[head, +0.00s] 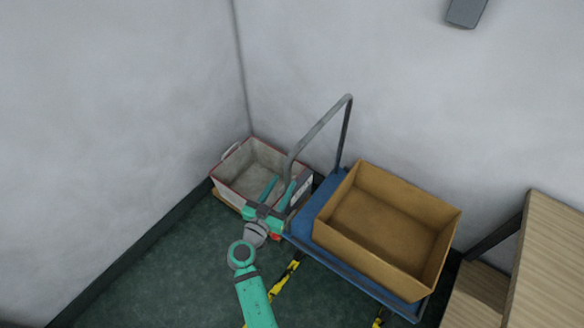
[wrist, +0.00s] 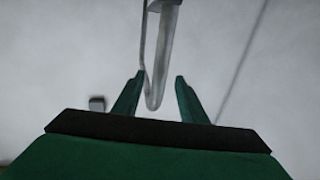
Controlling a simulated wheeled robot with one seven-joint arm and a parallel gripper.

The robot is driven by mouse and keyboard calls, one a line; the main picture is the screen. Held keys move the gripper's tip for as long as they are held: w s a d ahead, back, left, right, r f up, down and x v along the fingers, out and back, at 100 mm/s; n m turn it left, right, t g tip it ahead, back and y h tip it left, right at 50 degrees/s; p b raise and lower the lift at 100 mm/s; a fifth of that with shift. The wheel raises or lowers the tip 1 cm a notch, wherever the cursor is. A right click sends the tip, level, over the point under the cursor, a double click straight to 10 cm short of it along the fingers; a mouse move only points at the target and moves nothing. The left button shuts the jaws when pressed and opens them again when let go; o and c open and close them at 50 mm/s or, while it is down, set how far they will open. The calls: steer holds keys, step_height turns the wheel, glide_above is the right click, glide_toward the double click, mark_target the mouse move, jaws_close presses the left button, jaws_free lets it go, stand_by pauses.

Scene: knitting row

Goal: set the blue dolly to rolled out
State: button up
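The blue dolly (head: 328,187) stands near the wall corner, with a grey tubular push handle (head: 322,124) rising at its left end. My gripper (head: 284,181) is at the handle's left upright, low down near the white bin. Its two teal fingers are apart. In the wrist view the handle (wrist: 165,60) runs down between the open fingers of my gripper (wrist: 158,86), closer to the left finger, with gaps on both sides. I cannot tell how deep the bar sits between them. The foot of that upright is hidden behind my gripper in the head view.
An open cardboard box (head: 385,222) sits on the dolly. A white bin with a red rim (head: 242,178) stands in the corner left of it. Yellow-and-black floor marking (head: 285,277) lies in front. A wooden shelf unit (head: 550,265) stands at right. The green floor at front left is clear.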

steer(key=x, duration=0.8)
steer(key=shift+w, duration=0.2)
steer(key=shift+d, duration=0.1)
jaws_close()
